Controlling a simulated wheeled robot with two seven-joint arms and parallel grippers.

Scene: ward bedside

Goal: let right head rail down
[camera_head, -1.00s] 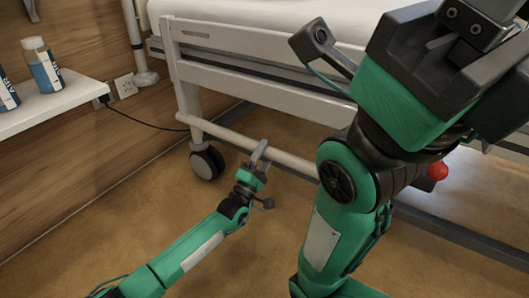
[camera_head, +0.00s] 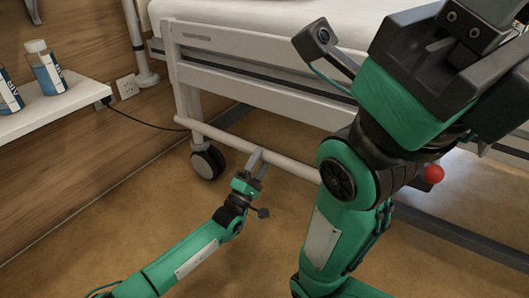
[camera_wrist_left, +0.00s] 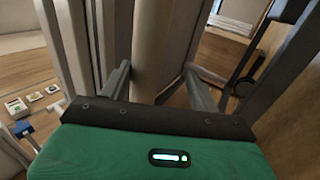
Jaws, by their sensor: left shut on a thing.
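The bed's side rail (camera_head: 235,42) is a pale panel along the bed's near side, with a dark strip below its top bar. A cream tube (camera_head: 290,164) runs low along the bed under it. My left gripper (camera_head: 256,160) is at this tube, shut on it. In the left wrist view the cream tube (camera_wrist_left: 153,45) passes between the two fingers (camera_wrist_left: 157,88). Their contact with it is not clear. My right gripper (camera_head: 490,20) is close to the camera at the top right, its fingertips out of frame.
A caster (camera_head: 207,162) stands under the bed's left end. A white shelf (camera_head: 50,107) with bottles (camera_head: 46,66) is on the wall at left. A red knob (camera_head: 434,173) shows beyond my right arm. The brown floor is open in front of the bed.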

